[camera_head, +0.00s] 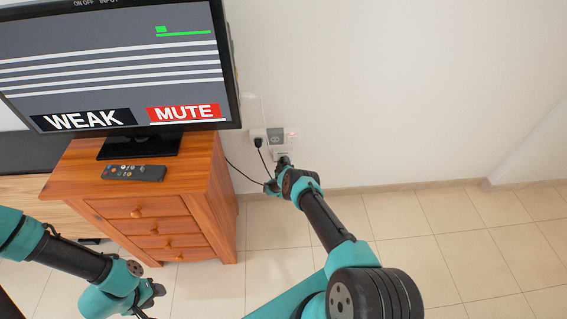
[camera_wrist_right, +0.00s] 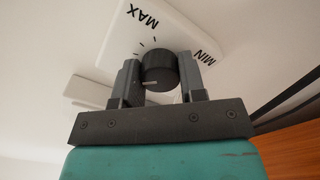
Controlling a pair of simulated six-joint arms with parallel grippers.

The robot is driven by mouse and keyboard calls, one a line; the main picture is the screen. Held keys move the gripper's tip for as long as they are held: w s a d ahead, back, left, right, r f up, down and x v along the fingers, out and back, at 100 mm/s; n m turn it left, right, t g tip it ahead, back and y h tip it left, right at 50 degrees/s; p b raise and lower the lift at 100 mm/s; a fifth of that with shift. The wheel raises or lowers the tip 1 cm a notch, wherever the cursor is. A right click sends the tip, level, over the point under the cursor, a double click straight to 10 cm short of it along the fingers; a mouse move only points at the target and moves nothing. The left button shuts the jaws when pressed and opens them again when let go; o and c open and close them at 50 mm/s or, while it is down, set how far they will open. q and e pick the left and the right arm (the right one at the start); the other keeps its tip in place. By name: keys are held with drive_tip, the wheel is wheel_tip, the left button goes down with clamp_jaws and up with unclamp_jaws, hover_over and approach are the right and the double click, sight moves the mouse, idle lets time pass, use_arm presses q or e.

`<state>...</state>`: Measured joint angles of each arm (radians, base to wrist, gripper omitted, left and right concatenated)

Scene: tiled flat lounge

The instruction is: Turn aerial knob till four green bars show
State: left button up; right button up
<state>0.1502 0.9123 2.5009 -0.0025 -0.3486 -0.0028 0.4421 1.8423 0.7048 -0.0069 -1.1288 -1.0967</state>
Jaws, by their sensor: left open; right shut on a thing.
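The aerial knob (camera_wrist_right: 160,66) is a round black dial with a pale pointer line on a white plate (camera_wrist_right: 172,22) marked MAX and MIN. My right gripper (camera_head: 282,164) is shut on the knob, one finger on each side. In the head view the arm and gripper hide the knob. The television (camera_head: 110,98) shows one small green block above a green line, several pale lines, and the labels WEAK and MUTE. My left gripper (camera_head: 152,299) is open and empty at the lower left, in front of the drawers.
A wooden chest of drawers (camera_head: 209,178) carries the television and a remote control (camera_head: 133,173). Beside it, a black plug (camera_head: 258,139) with a dark cable (camera_head: 243,173) sits at the wall. Tiled floor to the right is clear.

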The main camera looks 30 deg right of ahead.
drive_tip(key=shift+c, duration=1.4)
drive_tip(key=shift+m, duration=0.4)
drive_tip(key=m, duration=1.1)
drive_tip(key=o, duration=0.9)
